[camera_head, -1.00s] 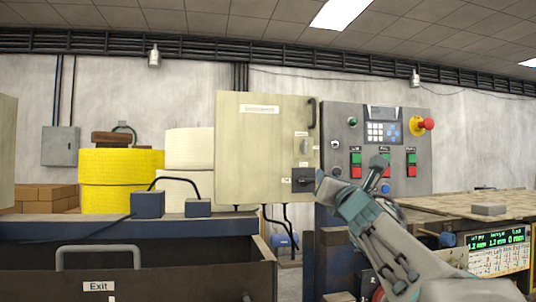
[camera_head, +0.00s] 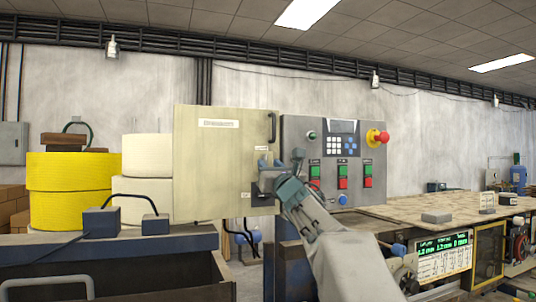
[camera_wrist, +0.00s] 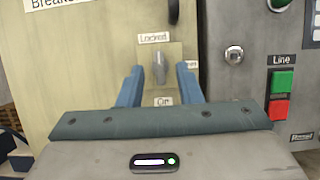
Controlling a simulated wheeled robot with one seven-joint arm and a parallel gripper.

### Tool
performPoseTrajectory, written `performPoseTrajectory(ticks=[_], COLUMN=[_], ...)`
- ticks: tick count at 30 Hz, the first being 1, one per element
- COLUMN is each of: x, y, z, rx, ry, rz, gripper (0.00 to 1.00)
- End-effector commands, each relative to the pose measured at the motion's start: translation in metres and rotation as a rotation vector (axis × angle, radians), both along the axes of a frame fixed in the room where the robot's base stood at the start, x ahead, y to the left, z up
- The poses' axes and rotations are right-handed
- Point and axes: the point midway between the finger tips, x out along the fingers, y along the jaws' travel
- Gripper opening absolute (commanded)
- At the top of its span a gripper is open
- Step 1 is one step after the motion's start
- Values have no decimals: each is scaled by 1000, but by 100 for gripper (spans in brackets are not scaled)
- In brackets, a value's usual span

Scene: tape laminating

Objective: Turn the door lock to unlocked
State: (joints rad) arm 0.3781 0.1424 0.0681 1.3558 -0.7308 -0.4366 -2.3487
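The door lock is a small grey metal knob (camera_wrist: 159,67) on a plate on the beige cabinet door. In the wrist view its handle stands about upright beneath a label (camera_wrist: 154,38) reading "Locked". My gripper (camera_wrist: 160,82) is open, with one blue finger on each side of the knob and a gap to it on both sides. In the head view my gripper (camera_head: 268,178) is at the lower right of the cabinet (camera_head: 212,165) and hides most of the lock area. How deep the fingers reach around the knob I cannot tell.
A grey control panel (camera_head: 330,128) with buttons and a red emergency stop (camera_head: 378,137) stands just right of the cabinet. A dark door handle (camera_head: 272,127) is above the lock. An "On" label (camera_wrist: 163,101) shows below the knob. Yellow rolls (camera_head: 70,190) stand at left.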

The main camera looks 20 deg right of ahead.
Motion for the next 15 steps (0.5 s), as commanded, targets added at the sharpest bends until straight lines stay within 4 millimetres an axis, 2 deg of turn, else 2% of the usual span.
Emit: performPoseTrajectory(ticks=[1, 6, 15], x=[6, 18, 20], y=[0, 0, 1], z=[6, 8, 8], rx=[1, 1, 1], ry=[1, 1, 0], rz=[0, 0, 1], gripper=[32, 32, 32])
